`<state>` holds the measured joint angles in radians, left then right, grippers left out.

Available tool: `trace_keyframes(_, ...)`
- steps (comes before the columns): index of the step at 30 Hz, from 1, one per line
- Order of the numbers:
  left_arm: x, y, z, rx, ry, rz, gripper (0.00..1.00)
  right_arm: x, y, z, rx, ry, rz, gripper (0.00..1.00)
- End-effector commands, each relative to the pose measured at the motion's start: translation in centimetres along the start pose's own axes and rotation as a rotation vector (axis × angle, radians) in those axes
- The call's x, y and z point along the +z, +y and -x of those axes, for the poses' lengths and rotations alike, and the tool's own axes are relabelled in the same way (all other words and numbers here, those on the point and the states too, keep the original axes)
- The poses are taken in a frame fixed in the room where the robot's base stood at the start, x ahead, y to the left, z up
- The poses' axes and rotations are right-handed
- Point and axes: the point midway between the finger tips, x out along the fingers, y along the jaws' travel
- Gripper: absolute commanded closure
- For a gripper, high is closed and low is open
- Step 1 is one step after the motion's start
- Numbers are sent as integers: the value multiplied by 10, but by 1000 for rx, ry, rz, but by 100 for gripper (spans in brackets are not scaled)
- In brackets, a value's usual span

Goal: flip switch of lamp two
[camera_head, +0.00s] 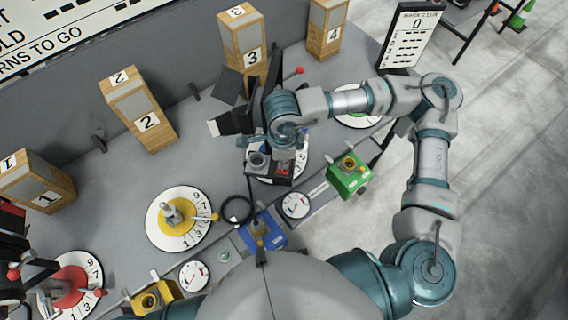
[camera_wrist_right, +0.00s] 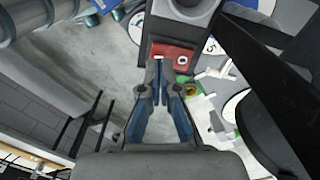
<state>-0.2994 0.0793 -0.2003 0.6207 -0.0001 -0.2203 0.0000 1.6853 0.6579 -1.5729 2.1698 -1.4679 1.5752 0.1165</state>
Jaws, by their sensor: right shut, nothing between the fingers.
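The lamp-like wooden box numbered 2 (camera_head: 147,122) stands on the grey bench, left of the middle in the head view. No part there can be clearly told as its switch. Short dark upright pieces (camera_head: 99,143) stand on either side of it. My right gripper (camera_head: 265,148) is largely hidden under its own wrist in the head view, well to the right of box 2. In the right wrist view its blue-padded fingers (camera_wrist_right: 158,65) are shut and empty. Their tips appear near a dark unit with a red face (camera_wrist_right: 178,55); contact cannot be told.
Boxes 1 (camera_head: 40,190), 3 (camera_head: 250,55) and 4 (camera_head: 325,28) flank box 2. A yellow-centred dial (camera_head: 163,238), a blue unit (camera_head: 262,232) and a green unit (camera_head: 348,177) are nearer me. Bare grey bench lies between box 2 and the yellow dial.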

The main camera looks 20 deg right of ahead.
Motion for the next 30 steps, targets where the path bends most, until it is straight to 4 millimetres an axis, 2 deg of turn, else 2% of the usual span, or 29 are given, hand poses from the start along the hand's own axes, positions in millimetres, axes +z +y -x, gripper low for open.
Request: trace_keyframes(30,3,0,-6,-1,-2,0,60,0,0,-6,0,0,0,100)
